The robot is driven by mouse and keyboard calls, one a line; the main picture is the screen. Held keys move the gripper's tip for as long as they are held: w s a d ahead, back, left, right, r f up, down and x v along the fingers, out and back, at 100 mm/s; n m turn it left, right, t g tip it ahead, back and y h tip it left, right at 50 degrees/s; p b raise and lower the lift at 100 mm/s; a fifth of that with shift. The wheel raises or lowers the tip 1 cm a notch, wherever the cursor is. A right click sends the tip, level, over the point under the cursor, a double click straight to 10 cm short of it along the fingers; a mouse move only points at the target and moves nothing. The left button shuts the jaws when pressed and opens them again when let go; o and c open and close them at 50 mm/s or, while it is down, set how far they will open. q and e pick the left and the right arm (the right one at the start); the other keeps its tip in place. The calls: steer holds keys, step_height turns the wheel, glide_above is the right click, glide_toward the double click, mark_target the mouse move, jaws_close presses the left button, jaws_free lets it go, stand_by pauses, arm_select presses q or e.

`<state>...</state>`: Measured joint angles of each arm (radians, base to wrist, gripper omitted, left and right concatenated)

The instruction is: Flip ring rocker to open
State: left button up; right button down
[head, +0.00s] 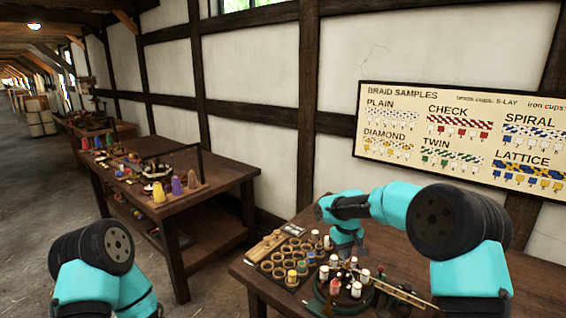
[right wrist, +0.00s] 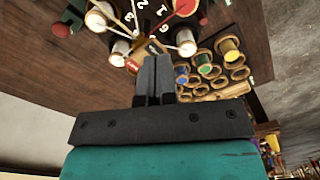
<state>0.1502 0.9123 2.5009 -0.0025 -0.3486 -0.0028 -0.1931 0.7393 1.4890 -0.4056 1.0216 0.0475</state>
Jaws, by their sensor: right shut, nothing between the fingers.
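The round braiding stand (head: 318,303) is near the front of the right table, with white-topped bobbins around it. My right gripper (head: 348,254) reaches down at its far side. In the right wrist view, my right gripper (right wrist: 154,60) is shut and empty. Its fingertips are at a small wooden piece (right wrist: 136,56) with a red label and a dark label, which seems to be the ring rocker. The fingers partly cover it; I cannot tell contact or which way it is tipped. My left arm shows at lower left, but its gripper is out of the picture.
A wooden tray (head: 262,266) with round holes and a few colored bobbins lies left of the stand. Bobbins with cords (right wrist: 118,50) crowd close to my right fingers. A braid samples board (head: 460,140) hangs on the wall. Another table (head: 220,175) stands at left.

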mark_target(343, 265)
steer(key=shift+f, duration=1.6)
stand_by(1.1)
step_height(343, 265, up, 8)
stand_by(1.2)
